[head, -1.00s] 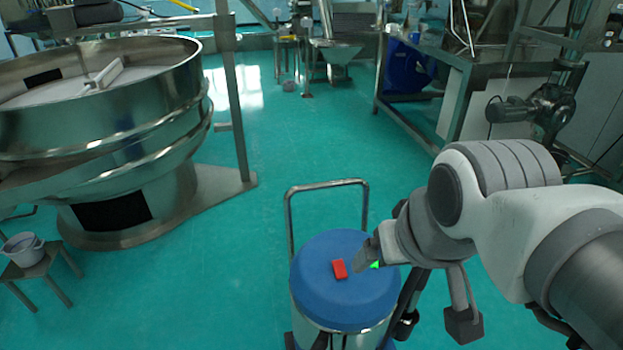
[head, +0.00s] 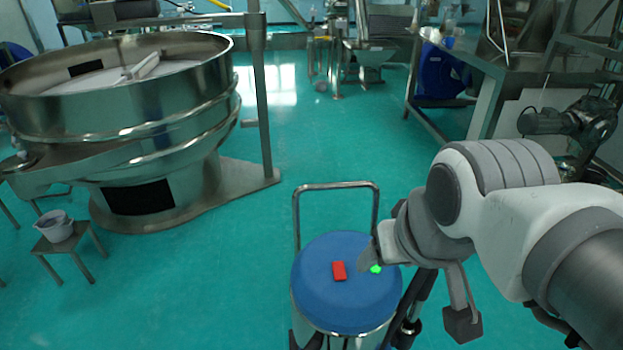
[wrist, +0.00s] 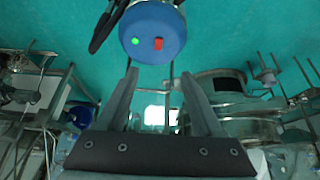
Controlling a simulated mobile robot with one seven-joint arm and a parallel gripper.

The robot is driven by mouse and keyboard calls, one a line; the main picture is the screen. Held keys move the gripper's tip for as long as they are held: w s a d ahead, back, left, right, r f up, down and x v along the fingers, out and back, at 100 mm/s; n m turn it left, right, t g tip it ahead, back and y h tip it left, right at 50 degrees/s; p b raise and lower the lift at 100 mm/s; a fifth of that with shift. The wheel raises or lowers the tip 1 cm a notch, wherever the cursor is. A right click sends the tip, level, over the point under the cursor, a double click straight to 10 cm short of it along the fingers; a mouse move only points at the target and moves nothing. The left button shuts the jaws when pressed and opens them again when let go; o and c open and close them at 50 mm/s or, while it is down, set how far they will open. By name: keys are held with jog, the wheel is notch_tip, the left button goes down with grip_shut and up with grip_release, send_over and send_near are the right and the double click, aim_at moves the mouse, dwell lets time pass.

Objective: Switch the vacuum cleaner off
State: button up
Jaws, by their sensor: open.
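The vacuum cleaner (head: 345,312) stands on the floor, a steel drum with a blue lid and a metal handle behind it. A red rectangular switch (head: 339,271) and a small green button (head: 376,269) sit on its lid. Both also show in the wrist view, the red switch (wrist: 158,44) to the right of the green button (wrist: 135,41). My gripper (head: 370,262) is over the right part of the lid, by the green button. In the wrist view my gripper (wrist: 160,85) has its fingers wide apart with nothing between them. I cannot tell its exact height above the lid.
A large round steel sieve (head: 130,110) stands at the left, with a small pot (head: 56,227) on a stool near it. A steel table (head: 485,70) stands at the back right. The floor (head: 330,150) behind the vacuum is clear.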

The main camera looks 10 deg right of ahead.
jog(key=shift+w+f, duration=0.1)
jog(key=shift+w, duration=0.15)
jog(key=shift+c, duration=1.2)
jog(key=w, duration=0.1)
jog(key=w+f+b, duration=0.1)
jog(key=w+b, duration=0.1)
jog(key=shift+w+a+f, duration=0.1)
jog(key=shift+w+f, duration=0.05)
jog(key=shift+f, duration=0.15)
jog(key=c, duration=0.7)
jog(key=shift+g+y, duration=0.3)
jog(key=shift+g, duration=0.1)
jog(key=w+f, duration=0.1)
jog(key=w, duration=0.1)
jog(key=w+f+b, duration=0.1)
jog(key=w, duration=0.1)
jog(key=w+f+b, duration=0.1)
jog(key=w, duration=0.1)
jog(key=shift+f, duration=0.2)
grip_shut()
jog(key=w+f+b, duration=0.5)
jog(key=w+f, duration=0.8)
jog(key=shift+w+g+b, duration=0.15)
jog(key=shift+g+b, duration=0.2)
jog(key=shift+g, duration=0.05)
